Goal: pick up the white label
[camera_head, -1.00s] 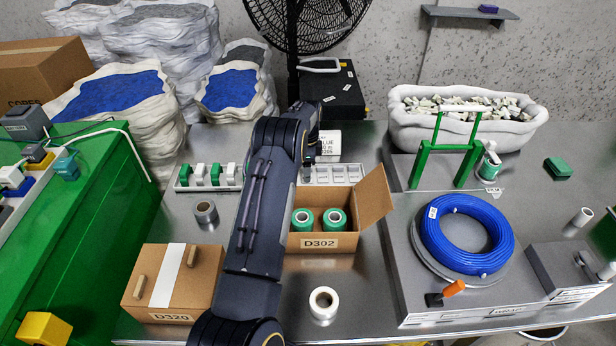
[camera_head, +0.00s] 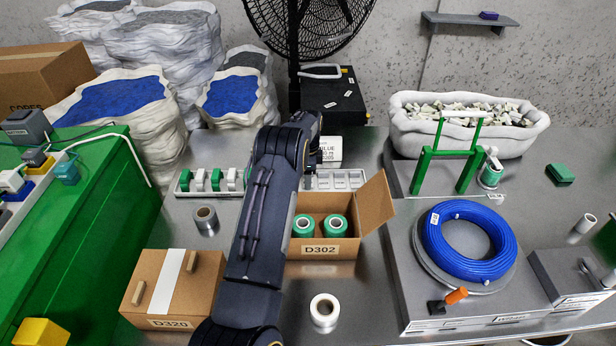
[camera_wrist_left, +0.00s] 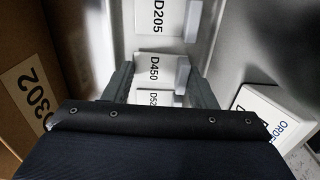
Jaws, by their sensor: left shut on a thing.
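White labels lie in a pale slotted tray (camera_head: 338,181) behind the open box. In the left wrist view I read a D205 label (camera_wrist_left: 168,16), a D450 label (camera_wrist_left: 158,68) and a partly hidden D52… label (camera_wrist_left: 155,98). My left gripper (camera_wrist_left: 160,80) is over this row, with one finger on each side of the D450 and D52… labels. It is shut on a white label; which one is hard to tell. My right gripper is not in view.
An open carton marked D302 (camera_head: 320,249) with two green rolls stands in front of the tray. A white order card (camera_head: 331,152) stands behind it. A closed D320 box (camera_head: 150,290) and a white roll (camera_head: 324,312) are nearer. A blue cable coil (camera_head: 468,241) lies at right.

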